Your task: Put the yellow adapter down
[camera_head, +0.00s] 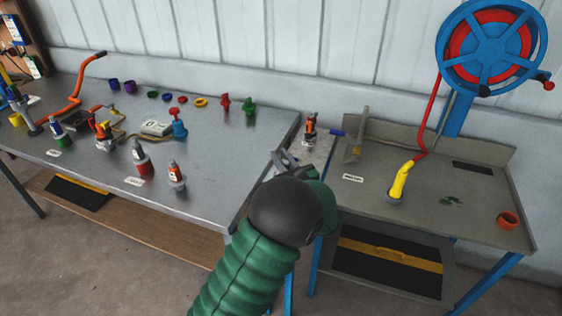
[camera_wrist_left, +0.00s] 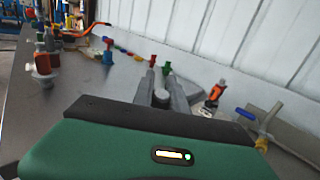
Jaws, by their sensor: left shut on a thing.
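My left gripper (camera_head: 284,160) reaches in over the gap near the right end of the left workbench. Its grey fingers also show in the wrist view (camera_wrist_left: 160,82), close together. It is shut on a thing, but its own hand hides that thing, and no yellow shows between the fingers. I cannot pick out the yellow adapter for certain. A yellow ring (camera_head: 200,102) lies at the back of the left workbench (camera_head: 225,150), and a yellow cylinder (camera_head: 16,119) stands at its far left. My right gripper is not in view.
An orange-and-black tool (camera_head: 310,126) stands just beyond the gripper. The right workbench (camera_head: 360,205) holds a clamp-like fixture (camera_head: 357,140), a yellow nozzle (camera_head: 399,182) on a red hose and an orange ring (camera_head: 508,219). Several bottles and fittings stand on the left workbench.

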